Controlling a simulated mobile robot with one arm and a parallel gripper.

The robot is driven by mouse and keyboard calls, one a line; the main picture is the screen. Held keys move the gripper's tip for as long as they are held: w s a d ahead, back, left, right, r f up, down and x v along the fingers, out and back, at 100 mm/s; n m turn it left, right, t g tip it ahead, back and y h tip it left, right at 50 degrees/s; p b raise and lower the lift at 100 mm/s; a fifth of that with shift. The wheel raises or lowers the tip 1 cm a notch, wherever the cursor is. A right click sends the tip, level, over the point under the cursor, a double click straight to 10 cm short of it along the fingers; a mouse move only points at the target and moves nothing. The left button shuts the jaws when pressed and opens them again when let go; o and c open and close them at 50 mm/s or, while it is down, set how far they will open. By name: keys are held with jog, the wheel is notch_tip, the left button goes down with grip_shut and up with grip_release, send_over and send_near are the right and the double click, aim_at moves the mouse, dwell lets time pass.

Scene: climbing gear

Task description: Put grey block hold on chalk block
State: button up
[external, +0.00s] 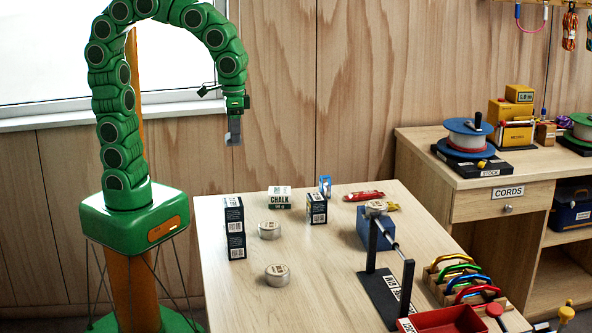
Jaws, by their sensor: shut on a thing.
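The chalk block (279,198), white with a green band and the word CHALK, lies flat near the back left of the wooden table. My gripper (234,136) hangs pointing down, high above the table's back edge, up and to the left of the chalk block in the picture. It is shut on a small grey piece, which looks like the grey block hold (234,127). Fingers and grey piece are hard to tell apart at this size. Nothing visible rests on the chalk block.
Dark boxes (235,228) and a second dark box (317,209) flank the chalk block. Two round tins (269,230) sit in front of it. A blue block (376,233) stands behind a black stand (385,290).

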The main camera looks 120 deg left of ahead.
jog(key=shift+w+a+f, duration=0.1)
jog(key=shift+a, duration=0.1)
jog(key=w+a+f, duration=0.1)
jog(key=w+f, duration=0.2)
jog(key=w, duration=0.1)
jog(key=w+a+f, duration=0.1)
jog(key=w+f, duration=0.1)
jog(key=w, duration=0.2)
jog(key=w+a+f, duration=0.2)
jog(key=w+f, duration=0.1)
jog(key=w, duration=0.1)
jog(key=shift+f, duration=0.3)
jog(key=shift+w+a+f, duration=0.1)
jog(key=shift+w+f, duration=0.3)
jog(key=shift+f, duration=1.65)
jog(key=shift+f, duration=0.1)
jog(key=o, duration=1.1)
jog(key=shift+c, duration=0.2)
